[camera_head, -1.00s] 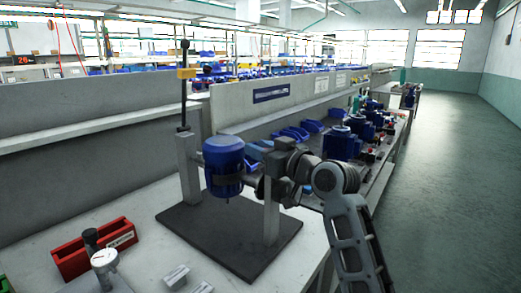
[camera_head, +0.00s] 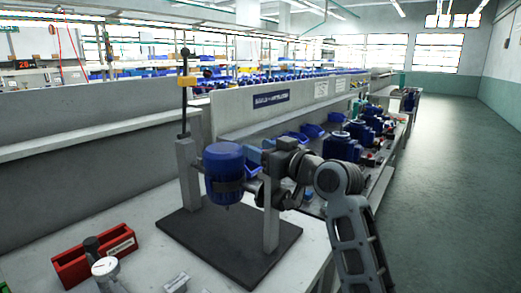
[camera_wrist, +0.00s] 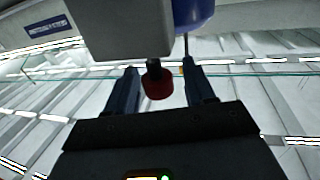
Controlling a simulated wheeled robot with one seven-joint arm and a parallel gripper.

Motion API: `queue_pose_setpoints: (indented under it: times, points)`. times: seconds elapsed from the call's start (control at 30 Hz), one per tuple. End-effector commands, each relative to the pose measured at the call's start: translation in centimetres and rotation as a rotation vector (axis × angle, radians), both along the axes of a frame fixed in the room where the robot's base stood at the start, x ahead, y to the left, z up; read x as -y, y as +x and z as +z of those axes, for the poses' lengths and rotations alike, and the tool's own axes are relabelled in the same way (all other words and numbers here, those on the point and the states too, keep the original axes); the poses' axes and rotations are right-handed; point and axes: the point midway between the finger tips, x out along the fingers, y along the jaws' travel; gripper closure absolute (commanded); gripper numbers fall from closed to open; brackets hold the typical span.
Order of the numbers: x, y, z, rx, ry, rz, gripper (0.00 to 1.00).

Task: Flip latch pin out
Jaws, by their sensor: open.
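A red knob (camera_wrist: 158,86) on a short dark stem, which looks like the latch pin, sticks out from a grey block (camera_wrist: 125,28) in the wrist view. My gripper (camera_wrist: 158,72) is open, with one finger on each side of the knob. I see gaps between the knob and both fingers. In the head view the pin and fingertips cannot be made out. My arm there reaches to the front grey post (camera_head: 271,215) of a stand. A blue motor (camera_head: 224,172) hangs between this post and the rear post (camera_head: 187,172).
The stand's dark base plate (camera_head: 190,228) lies on a light bench. A red bin (camera_head: 75,265) and a round gauge (camera_head: 105,268) are at front left. More motors (camera_head: 342,147) line the bench at right; the floor aisle is clear.

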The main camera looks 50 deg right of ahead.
Motion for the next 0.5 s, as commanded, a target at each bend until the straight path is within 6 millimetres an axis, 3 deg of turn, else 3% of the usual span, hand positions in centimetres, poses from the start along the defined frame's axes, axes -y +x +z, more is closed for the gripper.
queue_pose_setpoints:
  times: [0.3, 0.5]
  points:
    - [-1.1, -4.8, -0.2, 0.001, -0.001, -0.002, 0.46]
    - [-1.5, -6.8, -0.1, 0.001, 0.000, -0.002, 0.46]
